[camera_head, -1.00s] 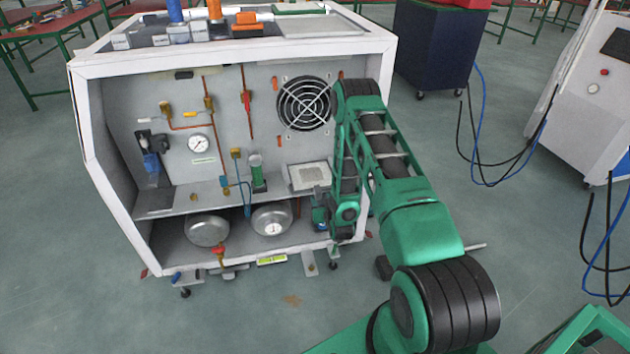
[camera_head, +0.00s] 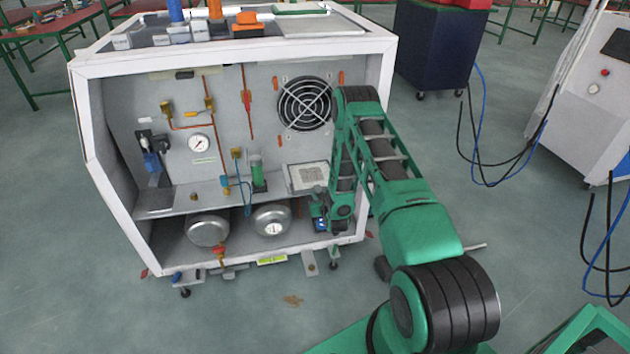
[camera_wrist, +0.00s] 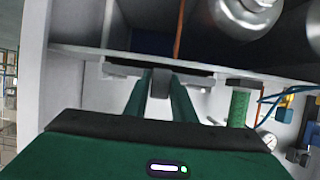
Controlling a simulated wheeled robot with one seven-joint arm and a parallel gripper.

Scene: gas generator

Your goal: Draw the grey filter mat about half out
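My gripper (camera_wrist: 160,86) shows in the wrist view with its two green fingers a little apart. A small grey block (camera_wrist: 160,83) fills the gap between their tips; I cannot tell whether they press on it. The block sits at a light grey strip (camera_wrist: 121,71) below a dark slot, which may be the edge of the filter mat. In the head view a pale framed panel with a grey mesh (camera_head: 307,176) lies on the cabinet shelf (camera_head: 213,190), close to the left of my arm. My gripper is low at the cabinet's right side there, largely hidden by my arm.
The cabinet's white right post (camera_head: 378,85) is close to my arm. The fan grille (camera_head: 304,104) is behind the shelf. A green cylinder (camera_wrist: 239,106) is right of my gripper in the wrist view.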

